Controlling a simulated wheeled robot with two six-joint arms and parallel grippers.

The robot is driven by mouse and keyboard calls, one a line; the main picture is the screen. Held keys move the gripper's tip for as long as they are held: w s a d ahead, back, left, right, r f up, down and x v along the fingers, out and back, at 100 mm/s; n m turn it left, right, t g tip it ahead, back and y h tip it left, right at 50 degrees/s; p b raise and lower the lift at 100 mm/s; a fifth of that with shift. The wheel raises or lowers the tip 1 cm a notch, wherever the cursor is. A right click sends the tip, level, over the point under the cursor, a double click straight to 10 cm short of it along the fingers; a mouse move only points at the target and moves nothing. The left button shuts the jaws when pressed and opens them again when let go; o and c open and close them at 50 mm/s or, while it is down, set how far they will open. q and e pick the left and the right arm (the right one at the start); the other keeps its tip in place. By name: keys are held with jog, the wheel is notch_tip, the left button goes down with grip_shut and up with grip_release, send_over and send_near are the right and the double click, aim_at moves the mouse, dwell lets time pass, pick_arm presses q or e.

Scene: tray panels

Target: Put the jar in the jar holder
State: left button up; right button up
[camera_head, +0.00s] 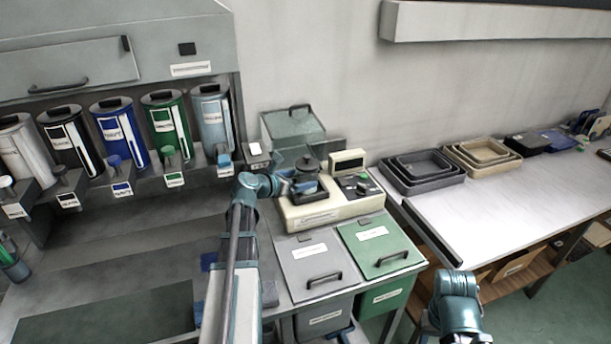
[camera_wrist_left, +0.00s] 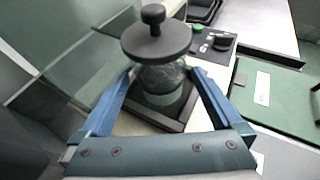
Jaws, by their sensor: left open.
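The jar (camera_head: 309,165), glass with a wide dark lid and knob, stands upright over the pale machine. Its lid (camera_wrist_left: 156,42) and glass body (camera_wrist_left: 162,77) show in the left wrist view. A black square frame, seemingly the jar holder (camera_wrist_left: 150,118), surrounds the jar's foot; whether the jar is fully seated I cannot tell. My left gripper (camera_head: 304,186) is open, its blue fingers (camera_wrist_left: 163,92) on either side of the jar, with gaps visible. The arm and fingers partly hide the jar and holder in the head view. My right gripper is not in view, only teal arm parts at bottom right.
The pale machine (camera_head: 300,216) carries a display (camera_head: 347,160) and a green-button panel (camera_head: 358,186). Grey (camera_head: 310,265) and green (camera_head: 383,245) lidded bins stand in front. Coloured canisters line the left. Nested trays (camera_head: 422,172) sit right, beside a clear white tabletop (camera_head: 500,205).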

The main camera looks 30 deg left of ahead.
pick_arm(q)
jog(key=p+v, duration=0.2)
jog(key=v, duration=0.6)
jog(key=shift+s+r+p, duration=0.15)
jog(key=shift+p, duration=0.15)
jog(key=d+f+m+g+h, duration=0.1)
jog(key=d+f+m+g, duration=0.1)
jog(key=d+m, duration=0.3)
jog(key=s+d+f+m+g, duration=0.1)
jog(key=d+f+m+g, duration=0.2)
jog(key=d, duration=0.9)
jog(key=s+d+f+m+g+h, duration=0.1)
jog(key=d+f+m+g, duration=0.2)
jog(key=d+m, duration=0.5)
jog(key=shift+d+f+m+h, duration=0.3)
jog(key=shift+f+m, duration=0.15)
jog(key=shift+m, duration=0.15)
jog(key=s+d+f+m+g+y, duration=0.2)
jog(key=s+d+m+y, duration=0.1)
jog(key=s+d+m, duration=0.4)
jog(key=s+d+f+m+g+y, duration=0.2)
jog(key=s+d+m, duration=0.4)
jog(key=m, duration=0.7)
jog(key=shift+s+d+f+m+g+y, duration=0.3)
jog(key=shift+s+d+g+y, duration=0.1)
jog(key=shift+s+g+y, duration=0.35)
jog(key=shift+w, duration=0.1)
